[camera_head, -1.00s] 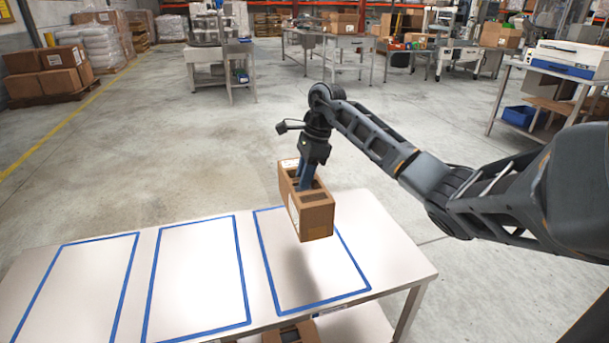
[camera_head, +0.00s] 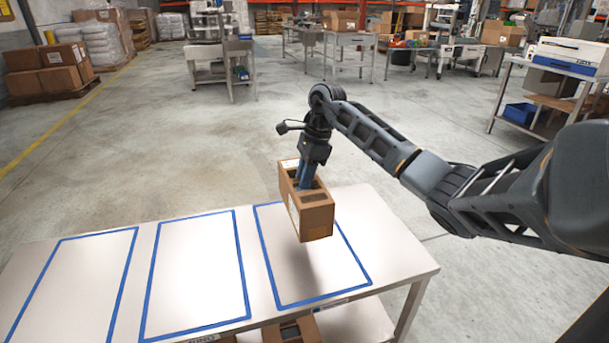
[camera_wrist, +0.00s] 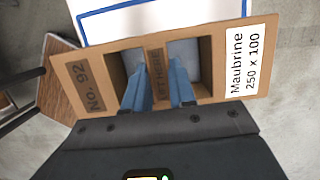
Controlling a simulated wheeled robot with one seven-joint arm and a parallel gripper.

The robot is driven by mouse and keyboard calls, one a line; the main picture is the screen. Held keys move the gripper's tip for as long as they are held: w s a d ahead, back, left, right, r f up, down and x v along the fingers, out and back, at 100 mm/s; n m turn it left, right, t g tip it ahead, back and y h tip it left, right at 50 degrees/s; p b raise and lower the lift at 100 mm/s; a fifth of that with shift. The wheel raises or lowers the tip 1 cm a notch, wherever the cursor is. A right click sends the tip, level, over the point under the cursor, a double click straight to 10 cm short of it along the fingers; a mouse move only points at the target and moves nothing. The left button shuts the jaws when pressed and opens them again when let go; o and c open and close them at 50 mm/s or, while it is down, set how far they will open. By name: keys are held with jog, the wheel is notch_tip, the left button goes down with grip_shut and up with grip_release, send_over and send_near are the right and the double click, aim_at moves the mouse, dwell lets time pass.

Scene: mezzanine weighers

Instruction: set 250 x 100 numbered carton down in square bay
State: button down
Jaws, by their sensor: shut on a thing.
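My gripper (camera_head: 307,180) is shut on a brown carton (camera_head: 316,222). In the wrist view the carton (camera_wrist: 125,62) shows "No. 92" and a white label reading "Maubrine 250 x 100". My blue fingers (camera_wrist: 158,88) reach into its two top openings and close on the strip between them. The carton hangs above the right-hand blue-taped bay (camera_head: 331,297) on the white table (camera_head: 399,262), with a shadow below it. Two more taped bays, the middle one (camera_head: 196,272) and the left one (camera_head: 75,276), lie bare. Which bay counts as the square one I cannot tell.
Another carton (camera_head: 292,331) sits under the table's front edge, partly hidden. Open concrete floor lies behind the table. A bench with a blue bin (camera_head: 525,115) stands at the right, and stacked cartons (camera_head: 48,70) stand at the far left.

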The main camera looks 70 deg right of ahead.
jog(key=shift+f+b, duration=3.55)
jog(key=shift+f, duration=2.05)
jog(key=c, duration=0.8)
grip_release()
jog(key=shift+c, duration=0.2)
